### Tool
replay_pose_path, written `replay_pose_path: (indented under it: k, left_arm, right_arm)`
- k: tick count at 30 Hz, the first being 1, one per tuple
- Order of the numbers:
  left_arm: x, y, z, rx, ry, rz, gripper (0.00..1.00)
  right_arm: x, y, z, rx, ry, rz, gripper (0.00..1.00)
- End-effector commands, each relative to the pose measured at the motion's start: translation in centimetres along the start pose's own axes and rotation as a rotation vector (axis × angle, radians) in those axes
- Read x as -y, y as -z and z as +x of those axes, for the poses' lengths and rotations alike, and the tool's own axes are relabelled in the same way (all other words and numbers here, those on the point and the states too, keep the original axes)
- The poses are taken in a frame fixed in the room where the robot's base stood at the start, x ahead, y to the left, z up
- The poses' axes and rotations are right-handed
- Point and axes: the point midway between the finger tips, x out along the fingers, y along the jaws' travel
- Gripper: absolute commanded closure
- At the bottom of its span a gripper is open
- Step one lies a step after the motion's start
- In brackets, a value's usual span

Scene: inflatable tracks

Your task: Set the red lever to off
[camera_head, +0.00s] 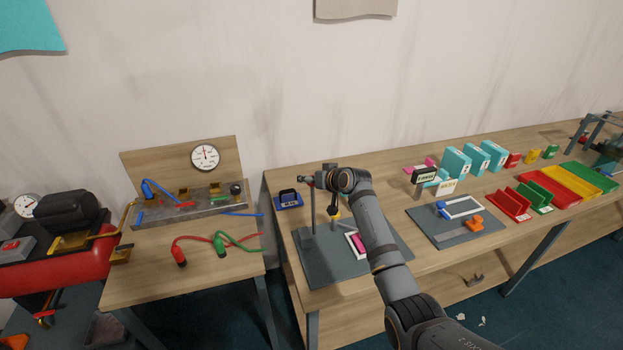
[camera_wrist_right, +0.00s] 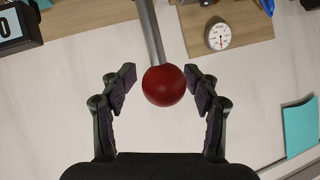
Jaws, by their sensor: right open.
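In the right wrist view, a red ball knob (camera_wrist_right: 164,85) sits on the end of a grey metal rod (camera_wrist_right: 149,28). My right gripper (camera_wrist_right: 163,86) is open, with one finger on each side of the ball and a visible gap on both sides. In the head view, my right arm reaches over the middle table, and its gripper (camera_head: 316,178) is beside the top of a grey upright post (camera_head: 313,213) on a dark base plate (camera_head: 320,262). The knob is too small to make out clearly there. My left gripper is not in view.
A wooden board with a gauge (camera_head: 205,157) and a metal manifold (camera_head: 165,211) stands on the left table. A small blue scale (camera_head: 288,200) lies near the post. Teal boxes (camera_head: 456,163) and colored trays (camera_head: 550,188) fill the right side.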

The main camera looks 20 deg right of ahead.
Motion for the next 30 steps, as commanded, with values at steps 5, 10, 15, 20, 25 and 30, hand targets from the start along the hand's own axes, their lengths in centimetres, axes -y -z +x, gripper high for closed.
replay_pose_path:
  k: [5,10,15,20,25,30]
  left_arm:
    - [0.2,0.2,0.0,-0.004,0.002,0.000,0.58]
    - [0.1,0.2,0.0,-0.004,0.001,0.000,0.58]
    - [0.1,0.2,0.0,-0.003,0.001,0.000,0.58]
    - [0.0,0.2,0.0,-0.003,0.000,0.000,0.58]
    - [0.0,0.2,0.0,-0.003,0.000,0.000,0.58]
    - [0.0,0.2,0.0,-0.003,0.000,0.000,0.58]
  right_arm:
    - [0.0,-0.1,-0.4,0.002,0.000,0.000,0.41]
    - [-0.1,-0.1,-3.1,0.000,-0.001,-0.002,0.41]
    - [-0.1,-0.1,-7.2,0.000,-0.003,-0.004,0.41]
    - [-0.1,-0.1,-10.3,0.000,-0.003,-0.003,0.41]
    - [-0.1,0.0,-11.8,0.000,-0.001,0.000,0.41]
    - [0.0,0.0,-12.0,0.000,0.000,0.001,0.41]
